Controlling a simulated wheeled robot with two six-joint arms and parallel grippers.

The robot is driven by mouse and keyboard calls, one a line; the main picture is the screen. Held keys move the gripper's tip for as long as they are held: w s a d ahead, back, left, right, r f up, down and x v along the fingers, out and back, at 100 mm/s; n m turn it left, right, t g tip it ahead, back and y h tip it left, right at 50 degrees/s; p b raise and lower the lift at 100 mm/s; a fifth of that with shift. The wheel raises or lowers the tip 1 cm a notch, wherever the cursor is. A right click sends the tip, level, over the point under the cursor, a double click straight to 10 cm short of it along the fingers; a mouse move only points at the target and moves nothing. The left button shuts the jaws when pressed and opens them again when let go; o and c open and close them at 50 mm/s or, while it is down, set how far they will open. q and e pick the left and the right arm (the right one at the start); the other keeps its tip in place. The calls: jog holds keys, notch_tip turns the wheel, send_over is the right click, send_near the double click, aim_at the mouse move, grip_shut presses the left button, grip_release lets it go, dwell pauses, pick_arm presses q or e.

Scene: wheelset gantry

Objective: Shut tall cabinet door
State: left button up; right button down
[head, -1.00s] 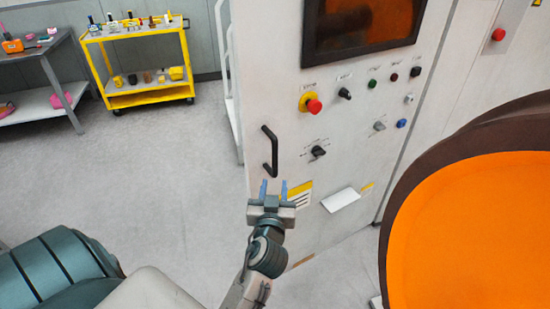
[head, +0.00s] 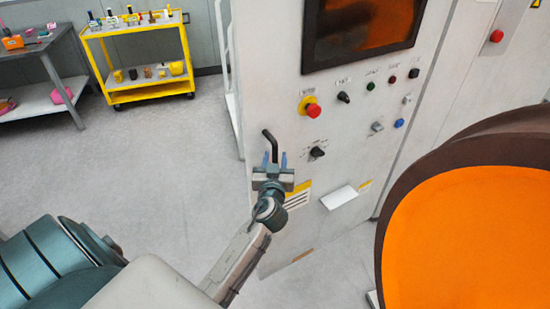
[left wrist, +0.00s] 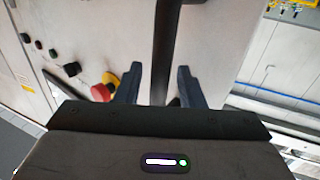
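The tall cabinet door (head: 265,90) is a light grey panel with a dark-framed screen, knobs and buttons. I cannot tell how far it stands open. Its black bar handle (head: 270,137) is near the left edge. My left gripper (head: 275,158) is open, with its blue fingers at the lower part of the handle. In the left wrist view, the handle (left wrist: 163,50) runs between the two spread fingers (left wrist: 157,84); gaps show on both sides. The gripper body hides the handle's lower end in the head view. My right gripper is not in view.
A red emergency button (head: 313,110) and a black knob (head: 317,152) sit right of the handle. A large orange and brown round part (head: 470,220) stands at the right. A yellow cart (head: 150,96) and a grey table (head: 40,99) are at the back left. Floor between is clear.

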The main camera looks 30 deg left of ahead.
pick_arm(q)
grip_shut()
